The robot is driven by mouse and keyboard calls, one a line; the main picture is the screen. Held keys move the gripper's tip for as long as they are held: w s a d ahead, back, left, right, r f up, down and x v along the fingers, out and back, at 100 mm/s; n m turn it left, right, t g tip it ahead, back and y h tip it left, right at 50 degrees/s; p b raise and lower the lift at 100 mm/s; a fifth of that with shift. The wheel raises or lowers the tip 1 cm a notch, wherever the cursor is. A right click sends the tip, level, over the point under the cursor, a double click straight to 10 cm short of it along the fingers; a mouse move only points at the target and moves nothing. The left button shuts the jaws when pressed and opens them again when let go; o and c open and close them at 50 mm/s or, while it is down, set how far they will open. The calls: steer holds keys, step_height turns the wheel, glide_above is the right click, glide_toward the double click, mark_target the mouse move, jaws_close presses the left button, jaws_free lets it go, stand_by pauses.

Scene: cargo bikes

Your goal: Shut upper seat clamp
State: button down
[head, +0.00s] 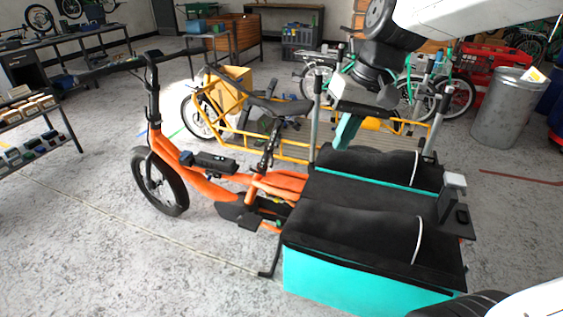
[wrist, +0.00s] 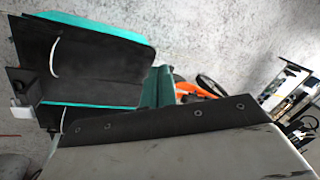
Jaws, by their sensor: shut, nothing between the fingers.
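The orange cargo bike (head: 186,171) stands in front of me, facing left in the head view, and it partly shows in the wrist view (wrist: 192,90). Its black saddle (head: 283,106) sits on a dark seat post (head: 269,146). Small dark parts show along the post, but the upper seat clamp is too small to make out, and I cannot tell whether it is open or shut. My gripper (head: 341,144), with teal fingers shut and empty, is right of the post, apart from it, above the bike's rear. The teal fingers also show in the wrist view (wrist: 158,72).
Black-topped teal bags (head: 345,280) cover the bike's rear below my gripper. An upright grey post (head: 315,125) stands between gripper and saddle. A yellow cargo bike (head: 300,152) is close behind. A grey bin (head: 507,108) stands at right. The front left floor is clear.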

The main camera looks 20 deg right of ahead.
steer(key=w+d+f+m+y, duration=0.1)
steer(key=w+f, duration=0.3)
steer(key=w, duration=0.5)
steer(key=w+d+f+t+y, duration=0.1)
steer(key=w+f+y, duration=0.15)
steer(key=w, duration=0.55)
steer(key=w+d+f+m+y, duration=0.1)
steer(key=w+f, duration=0.3)
steer(key=w, duration=0.5)
steer(key=w+d+f+m+t+y, duration=0.15)
steer(key=w+d+f, duration=0.25)
steer(key=w+f, duration=0.55)
steer(key=w+d+f+m+t, duration=0.1)
steer(key=w+d+f+m, duration=0.15)
steer(key=w+f, duration=0.65)
steer(key=w+a+f+n, duration=0.1)
steer(key=w+a+f, duration=0.1)
steer(key=a+f, duration=0.7)
steer(key=shift+w+a+f, duration=0.15)
steer(key=shift+f, duration=0.35)
steer(key=shift+m+t, duration=0.25)
steer(key=shift+m, duration=0.05)
